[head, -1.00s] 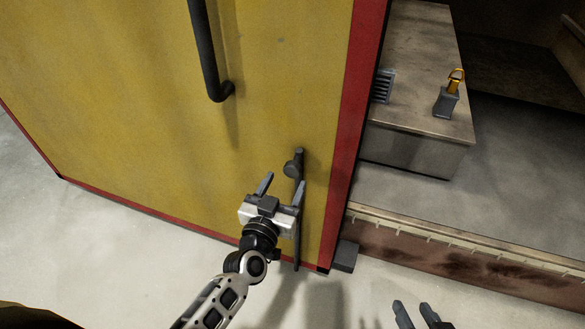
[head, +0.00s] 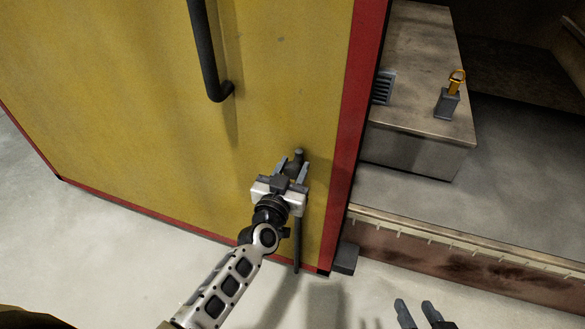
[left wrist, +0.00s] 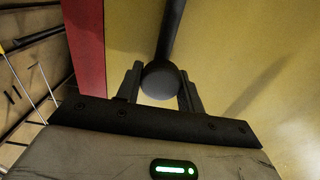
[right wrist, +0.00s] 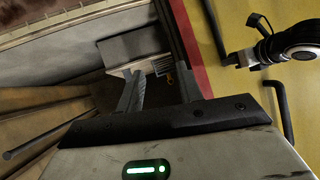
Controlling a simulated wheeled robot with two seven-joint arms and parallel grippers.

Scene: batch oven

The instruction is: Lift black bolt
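The black bolt (head: 298,154) is on the lower part of the yellow door, near its red edge. Its upper end shows above my left gripper (head: 294,164), and its rod continues below toward the floor. In the left wrist view the bolt's round dark knob (left wrist: 160,80) sits between the two fingers of my left gripper (left wrist: 160,84). The fingers are spread on both sides of it; whether either touches it cannot be told. My right gripper (head: 416,306) is open and empty at the bottom of the head view, away from the door.
The yellow door (head: 130,120) has a long black handle (head: 205,50) above and left of the bolt. Right of it is the oven opening with a step (head: 450,250) and a grey block (head: 415,110) bearing a small orange-handled item (head: 449,98). Pale floor is clear at lower left.

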